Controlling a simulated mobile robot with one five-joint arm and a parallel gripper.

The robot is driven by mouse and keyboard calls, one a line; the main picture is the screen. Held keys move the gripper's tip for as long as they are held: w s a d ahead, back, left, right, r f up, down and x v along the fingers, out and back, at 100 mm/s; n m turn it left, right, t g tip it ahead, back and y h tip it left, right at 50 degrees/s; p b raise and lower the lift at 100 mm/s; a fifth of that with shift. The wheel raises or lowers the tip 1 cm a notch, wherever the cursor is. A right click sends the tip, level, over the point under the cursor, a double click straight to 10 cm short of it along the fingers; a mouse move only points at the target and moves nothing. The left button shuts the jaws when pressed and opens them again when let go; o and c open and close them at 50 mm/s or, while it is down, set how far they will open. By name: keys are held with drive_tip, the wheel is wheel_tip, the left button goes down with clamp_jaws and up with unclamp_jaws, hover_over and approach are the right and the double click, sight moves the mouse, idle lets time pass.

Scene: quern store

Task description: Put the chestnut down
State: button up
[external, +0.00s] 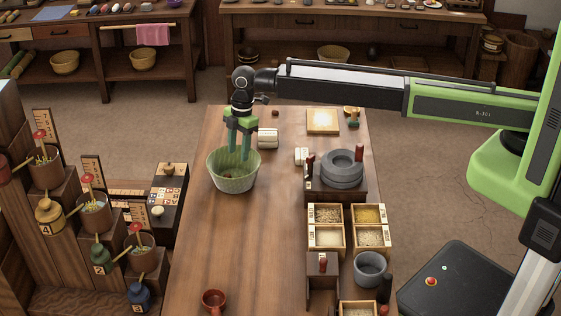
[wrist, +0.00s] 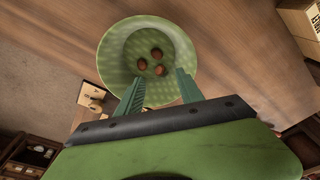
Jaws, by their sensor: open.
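A green speckled bowl (external: 233,182) stands on the wooden table towards its left side. It also shows in the wrist view (wrist: 116,48), with three brown chestnuts (wrist: 160,71) lying apart from the rim on its bottom. My gripper (external: 239,154) points down over the bowl, with its green fingertips at about the bowl's far rim or inside it. In the wrist view my gripper (wrist: 156,88) has its fingers spread wide with nothing between them. The chestnuts lie just beyond the fingertips. I cannot tell how high the tips are above them.
A small dark reddish thing (external: 275,113) and a pale block (external: 268,138) lie behind the bowl. A grey stone quern (external: 342,168) and grain boxes (external: 328,238) line the right side. A red-brown cup (external: 213,301) stands in front. The table's middle front is clear.

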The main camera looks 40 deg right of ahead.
drive_tip(key=r, duration=0.1)
drive_tip(key=r+p, duration=0.2)
drive_tip(key=r, duration=0.1)
drive_tip(key=shift+d, duration=0.3)
drive_tip(key=s+d+m, duration=0.2)
drive_tip(key=d+m, duration=0.2)
drive_tip(key=d, duration=1.1)
drive_tip(key=s+d+m, duration=0.2)
drive_tip(key=d+m, duration=0.2)
drive_tip(key=d, duration=1)
drive_tip(key=s+d+m+h, duration=0.1)
drive_tip(key=s+d+m, duration=0.4)
drive_tip(key=d, duration=0.7)
drive_tip(key=s+d+m, duration=0.5)
drive_tip(key=s+d, duration=0.3)
drive_tip(key=d, duration=0.4)
drive_tip(key=shift+h, duration=0.4)
drive_tip(key=shift+a+f, duration=0.1)
